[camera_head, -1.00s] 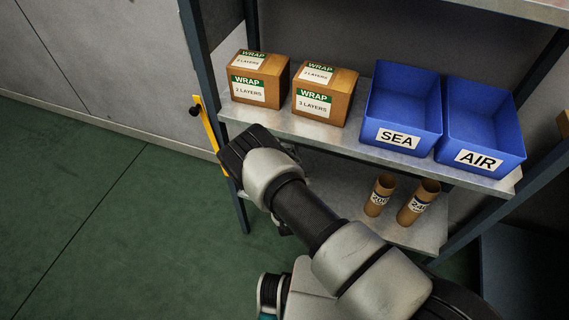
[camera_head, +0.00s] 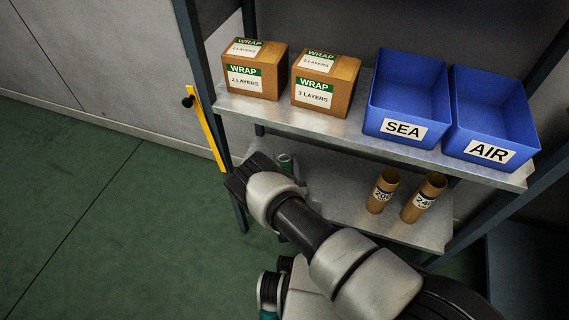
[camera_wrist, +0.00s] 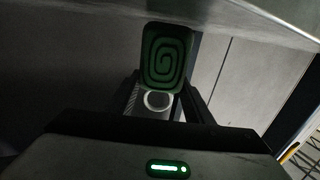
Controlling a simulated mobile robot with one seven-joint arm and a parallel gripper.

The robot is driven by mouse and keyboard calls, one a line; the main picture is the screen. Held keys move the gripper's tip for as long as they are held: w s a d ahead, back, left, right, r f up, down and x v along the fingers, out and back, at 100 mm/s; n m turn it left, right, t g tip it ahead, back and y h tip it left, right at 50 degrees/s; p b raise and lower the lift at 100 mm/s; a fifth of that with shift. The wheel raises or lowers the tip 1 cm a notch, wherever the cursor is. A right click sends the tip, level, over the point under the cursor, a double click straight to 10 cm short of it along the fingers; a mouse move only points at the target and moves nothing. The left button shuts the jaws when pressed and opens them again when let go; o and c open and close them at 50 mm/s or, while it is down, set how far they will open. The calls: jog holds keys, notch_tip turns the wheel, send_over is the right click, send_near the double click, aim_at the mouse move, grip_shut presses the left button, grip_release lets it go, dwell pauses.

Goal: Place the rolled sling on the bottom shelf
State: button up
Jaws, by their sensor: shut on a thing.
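The rolled sling, a dark green roll with a spiral end, shows in the wrist view (camera_wrist: 165,57), held in my gripper (camera_wrist: 162,95), whose two fingers are on either side. A pale ring shows between the fingers just below the spiral. In the head view a small green end (camera_head: 286,162) shows just beyond my wrist, which hides the fingers and most of the roll. The bottom shelf (camera_head: 335,205) is the grey metal board below the boxes. The sling is at its left end; I cannot tell whether it touches the board.
Two cardboard tubes (camera_head: 383,192) (camera_head: 423,198) stand on the bottom shelf's right part; the board left of them looks bare. The upper shelf (camera_head: 330,126) holds two WRAP boxes (camera_head: 254,72) (camera_head: 325,82) and blue SEA (camera_head: 405,98) and AIR (camera_head: 493,118) bins. A dark post stands at left.

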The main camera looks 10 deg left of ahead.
jog(key=shift+r, duration=0.1)
jog(key=o, duration=1.3)
